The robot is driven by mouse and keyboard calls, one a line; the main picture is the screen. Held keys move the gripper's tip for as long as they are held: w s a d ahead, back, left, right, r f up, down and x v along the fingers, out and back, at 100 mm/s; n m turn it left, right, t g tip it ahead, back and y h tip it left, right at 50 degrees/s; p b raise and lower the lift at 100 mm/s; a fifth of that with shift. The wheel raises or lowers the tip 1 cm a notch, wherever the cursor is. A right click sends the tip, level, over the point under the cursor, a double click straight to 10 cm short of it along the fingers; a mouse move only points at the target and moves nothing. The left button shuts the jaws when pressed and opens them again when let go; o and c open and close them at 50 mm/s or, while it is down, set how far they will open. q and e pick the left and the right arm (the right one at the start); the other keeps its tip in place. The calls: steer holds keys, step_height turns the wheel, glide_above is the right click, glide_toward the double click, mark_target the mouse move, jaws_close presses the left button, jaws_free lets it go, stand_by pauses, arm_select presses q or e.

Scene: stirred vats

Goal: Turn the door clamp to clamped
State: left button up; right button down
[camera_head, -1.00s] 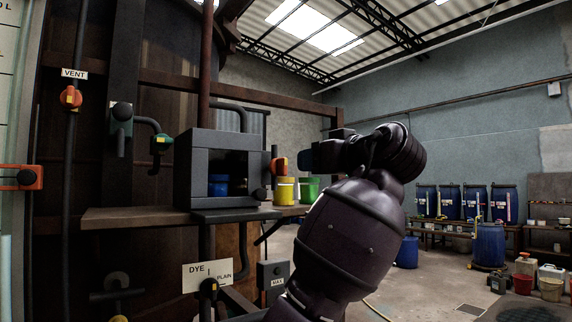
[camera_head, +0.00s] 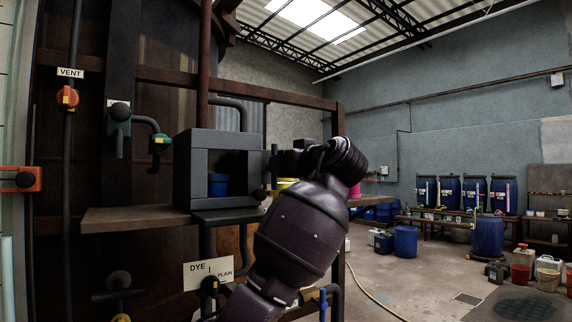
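A dark grey box (camera_head: 183,170) with an open-looking front stands on a brown shelf, a blue pot (camera_head: 218,184) inside it. A dark upright part (camera_head: 274,162) shows at the box's right front edge. The orange handle seen there earlier is now hidden behind my arm, so I cannot tell how the clamp stands. My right arm comes up from the bottom middle. Its gripper (camera_head: 284,163) is at the box's right edge, at about the handle's height. The fingers are too dark and small to tell open from shut, or whether they touch. My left gripper is not in view.
The brown shelf (camera_head: 130,219) runs under the box. A yellow pot (camera_head: 284,184) is partly hidden behind my arm; a pink one (camera_head: 355,190) shows beyond it. A vent valve (camera_head: 67,97) and pipes are at left.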

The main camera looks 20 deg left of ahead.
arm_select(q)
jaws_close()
arm_select(e)
steer(key=shift+r, duration=0.1)
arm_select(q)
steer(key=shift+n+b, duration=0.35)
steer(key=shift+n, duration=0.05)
arm_select(e)
steer(key=shift+w+f, duration=0.1)
steer(key=shift+f, duration=0.15)
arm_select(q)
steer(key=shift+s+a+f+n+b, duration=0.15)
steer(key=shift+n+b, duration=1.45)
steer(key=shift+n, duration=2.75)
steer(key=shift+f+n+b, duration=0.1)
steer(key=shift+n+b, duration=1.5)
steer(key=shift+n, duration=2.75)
arm_select(e)
steer(key=shift+t, duration=0.3)
steer(key=shift+w+a+f, duration=0.1)
steer(key=shift+w+f, duration=0.2)
steer(key=shift+f, duration=0.45)
steer(key=shift+w+f, duration=0.25)
steer(key=shift+f, duration=0.45)
steer(key=shift+w+a+f, duration=0.1)
steer(key=shift+w+f, duration=0.2)
steer(key=shift+f, duration=0.45)
